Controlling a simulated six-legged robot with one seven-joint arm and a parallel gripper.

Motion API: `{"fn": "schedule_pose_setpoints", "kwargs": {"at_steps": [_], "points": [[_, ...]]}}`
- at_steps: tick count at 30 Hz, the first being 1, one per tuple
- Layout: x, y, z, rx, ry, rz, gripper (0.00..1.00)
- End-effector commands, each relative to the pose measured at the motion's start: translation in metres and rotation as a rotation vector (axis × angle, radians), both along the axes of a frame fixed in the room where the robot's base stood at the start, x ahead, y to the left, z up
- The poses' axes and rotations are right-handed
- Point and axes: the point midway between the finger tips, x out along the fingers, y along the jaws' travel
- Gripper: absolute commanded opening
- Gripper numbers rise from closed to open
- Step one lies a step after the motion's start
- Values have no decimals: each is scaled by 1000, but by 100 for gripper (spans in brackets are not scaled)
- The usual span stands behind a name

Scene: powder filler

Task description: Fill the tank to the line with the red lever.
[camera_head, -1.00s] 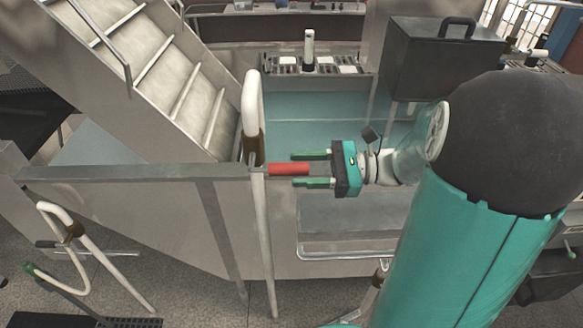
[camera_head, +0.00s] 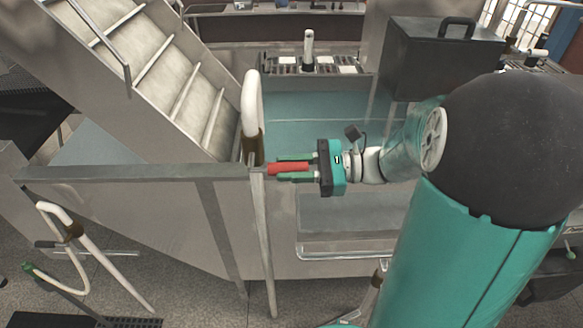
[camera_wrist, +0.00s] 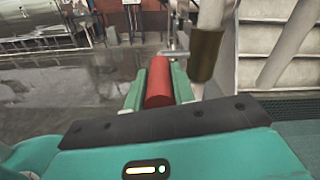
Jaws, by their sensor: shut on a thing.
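The red lever (camera_head: 288,168) is a short cylinder beside a white pipe with a brown collar. It lies roughly level in the head view. My gripper (camera_head: 279,168) is shut on the red lever, with one green finger on each side of it. In the wrist view the red lever (camera_wrist: 158,85) runs away from the palm between the fingers. A teal area (camera_head: 310,125) with a thin pale line across it shows behind the gripper. I cannot tell whether this is the tank's liquid or its wall, nor whether the line is the fill line.
The white pipe (camera_head: 252,105) stands just left of my gripper. Metal stairs (camera_head: 170,80) rise at the upper left. A dark case (camera_head: 440,60) with a handle stands at the back right. A bent white rail (camera_head: 100,255) is at the lower left, near open floor.

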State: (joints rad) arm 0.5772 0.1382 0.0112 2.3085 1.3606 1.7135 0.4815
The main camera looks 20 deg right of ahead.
Motion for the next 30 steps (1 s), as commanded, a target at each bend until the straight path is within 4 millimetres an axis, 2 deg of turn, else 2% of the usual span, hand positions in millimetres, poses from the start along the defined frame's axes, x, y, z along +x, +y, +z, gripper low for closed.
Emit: {"fn": "schedule_pose_setpoints", "kwargs": {"at_steps": [9,20,21,23,24,30], "points": [[0,2,16,-183,54,3,0],[1,2,17,-205,67,-1,0],[1,2,17,-205,67,-1,31],[1,2,17,-205,67,-1,43],[1,2,17,-205,67,-1,47],[1,2,17,-204,66,-1,47]]}}
